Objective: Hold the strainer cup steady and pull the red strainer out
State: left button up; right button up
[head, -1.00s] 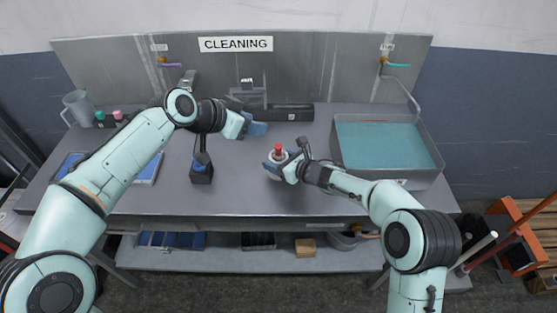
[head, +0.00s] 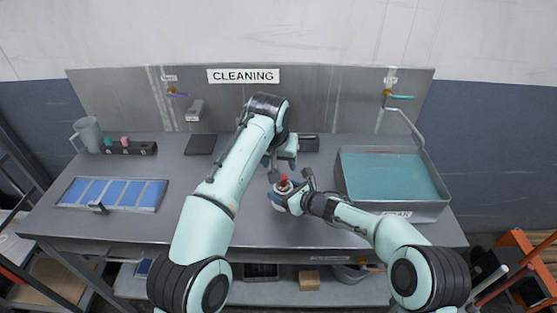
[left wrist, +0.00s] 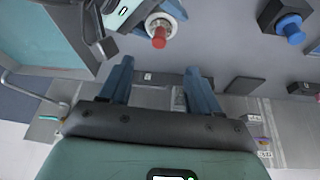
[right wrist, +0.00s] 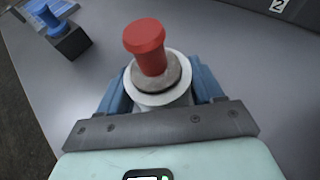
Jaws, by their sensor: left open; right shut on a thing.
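The red strainer (head: 284,181) has a red knob on a grey disc and sits in the white strainer cup (right wrist: 165,99). The knob also shows upright in the right wrist view (right wrist: 146,38). My right gripper (head: 285,197) is shut on the cup, with one blue finger on each side. My left gripper (head: 282,164) is open and empty, just behind and above the strainer. In the left wrist view, its fingers (left wrist: 158,74) are apart, and the red knob (left wrist: 159,40) lies beyond them without contact. The cup's lower part is hidden by my right gripper.
A grey basin (head: 397,207) with teal inside stands at the right of the table. A blue-compartment tray (head: 112,194) lies at the left. A black block (right wrist: 72,42) with a blue-handled item stands left of the cup, hidden by my left arm in the head view.

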aim_at(284, 186)
pick_arm(q)
jog(key=x, duration=1.1)
jog(key=shift+w+f, duration=0.15)
jog(key=shift+f, duration=0.2)
grip_shut()
